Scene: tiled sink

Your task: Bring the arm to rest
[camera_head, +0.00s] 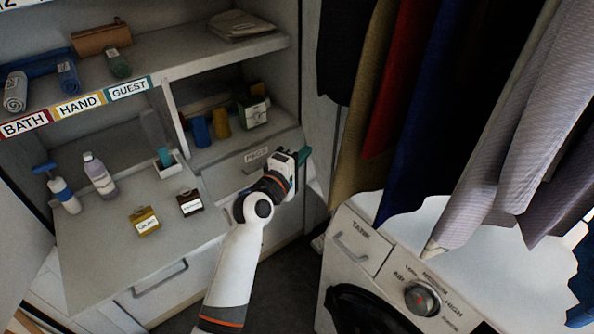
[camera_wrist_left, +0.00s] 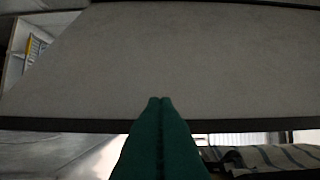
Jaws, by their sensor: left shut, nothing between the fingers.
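My left arm (camera_head: 237,262) comes in from the bottom of the head view and reaches up toward the shelf unit. My left gripper (camera_head: 304,156) has green fingers and is at the right end of the small labelled drawer front (camera_head: 236,168), in front of the shelf unit's right side. In the left wrist view the green fingers (camera_wrist_left: 160,101) are pressed together, with nothing between them. A pale flat panel (camera_wrist_left: 190,55) fills the view beyond the fingertips. Whether the fingers touch anything is not clear. My right gripper is not in view.
A washing machine (camera_head: 352,282) stands at the lower right, under hanging clothes (camera_head: 400,90). Bottles (camera_head: 99,175) and two small boxes (camera_head: 145,221) stand on the counter (camera_head: 110,268) at left. More items sit on the shelves. Dark floor (camera_head: 285,290) shows between counter and washer.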

